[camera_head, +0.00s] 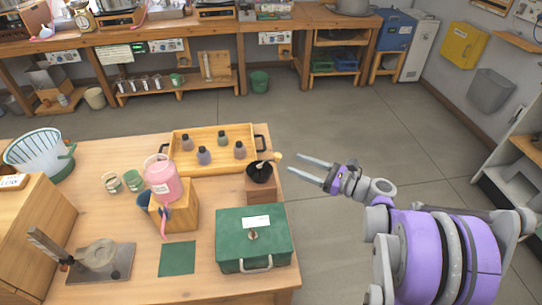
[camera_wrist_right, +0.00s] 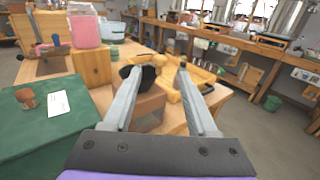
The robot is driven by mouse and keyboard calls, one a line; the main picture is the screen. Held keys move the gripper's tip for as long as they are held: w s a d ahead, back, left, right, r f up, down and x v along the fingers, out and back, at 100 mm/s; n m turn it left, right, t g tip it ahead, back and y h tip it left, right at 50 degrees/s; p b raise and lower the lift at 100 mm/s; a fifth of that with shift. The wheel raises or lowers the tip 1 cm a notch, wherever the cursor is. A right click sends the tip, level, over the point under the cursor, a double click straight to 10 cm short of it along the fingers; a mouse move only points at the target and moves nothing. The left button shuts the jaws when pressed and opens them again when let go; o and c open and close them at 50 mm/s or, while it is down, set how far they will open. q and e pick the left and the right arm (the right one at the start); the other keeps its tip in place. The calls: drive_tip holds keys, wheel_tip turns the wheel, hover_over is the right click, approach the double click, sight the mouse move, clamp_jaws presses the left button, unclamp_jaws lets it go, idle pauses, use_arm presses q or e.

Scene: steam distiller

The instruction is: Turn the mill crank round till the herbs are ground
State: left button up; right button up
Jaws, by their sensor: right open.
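The mill (camera_head: 261,188) is a small wooden box with a black bowl (camera_head: 261,173) on top, at the right edge of the table. Its crank ends in a pale wooden knob (camera_head: 277,156) sticking up on the right. My right gripper (camera_head: 291,163) is open, just right of the knob, its fingers pointing left toward it. In the right wrist view the open fingers (camera_wrist_right: 163,68) frame the tan crank knob (camera_wrist_right: 165,76), and the black bowl (camera_wrist_right: 130,71) is partly behind the left finger. I see no grip on the knob. The herbs are not visible. My left gripper is out of view.
A green box (camera_head: 253,250) stands in front of the mill, and a wooden tray (camera_head: 211,165) with several small bottles lies behind it. A pink jar (camera_head: 163,180) on a wooden block stands to the left. The floor right of the table is clear.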

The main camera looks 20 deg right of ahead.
sight(269, 160)
drive_tip(key=x, duration=1)
drive_tip(key=shift+w+a, duration=0.25)
drive_tip(key=shift+w, duration=0.05)
clamp_jaws()
